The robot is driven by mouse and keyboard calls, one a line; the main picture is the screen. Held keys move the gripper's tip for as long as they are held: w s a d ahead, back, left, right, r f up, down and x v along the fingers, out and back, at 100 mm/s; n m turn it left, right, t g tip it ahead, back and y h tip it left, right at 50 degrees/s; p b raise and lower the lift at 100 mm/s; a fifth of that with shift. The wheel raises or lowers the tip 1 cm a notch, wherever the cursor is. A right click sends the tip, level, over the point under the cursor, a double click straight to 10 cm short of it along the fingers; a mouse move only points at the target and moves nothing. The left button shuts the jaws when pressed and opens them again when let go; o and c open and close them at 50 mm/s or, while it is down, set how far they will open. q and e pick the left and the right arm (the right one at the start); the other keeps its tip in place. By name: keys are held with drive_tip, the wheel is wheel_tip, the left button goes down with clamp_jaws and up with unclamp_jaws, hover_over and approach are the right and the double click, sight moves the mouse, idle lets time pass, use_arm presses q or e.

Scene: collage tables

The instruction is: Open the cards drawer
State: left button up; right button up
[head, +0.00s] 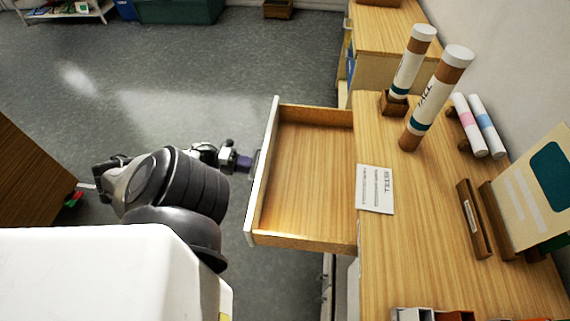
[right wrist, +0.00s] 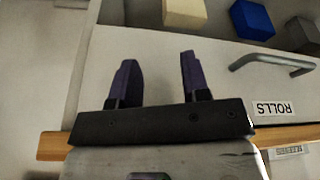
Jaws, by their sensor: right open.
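An open drawer (head: 310,165) is pulled out to the left from the wooden table in the head view. It looks empty, and its white front faces away, so its label is hidden. My left gripper (head: 245,162), with purple fingertips, is at the outer side of that front. Whether its jaws are closed on a handle is hidden. In the right wrist view my right gripper (right wrist: 160,72) is open with nothing between its fingers. A pale drawer front with a metal handle (right wrist: 272,61) and a label (right wrist: 273,108) reading ROLLS, upside down, is to its right. No cards label is readable.
A printed sheet (head: 375,189), two upright tubes (head: 436,97) and lying rolls (head: 480,125) are on the tabletop (head: 420,225). A cream block (right wrist: 184,14) and a blue block (right wrist: 252,19) lie beyond the ROLLS front.

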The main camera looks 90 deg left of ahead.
use_arm(q)
drive_tip(key=v, duration=1.1)
drive_tip(key=shift+r, duration=0.1)
idle(0.4)
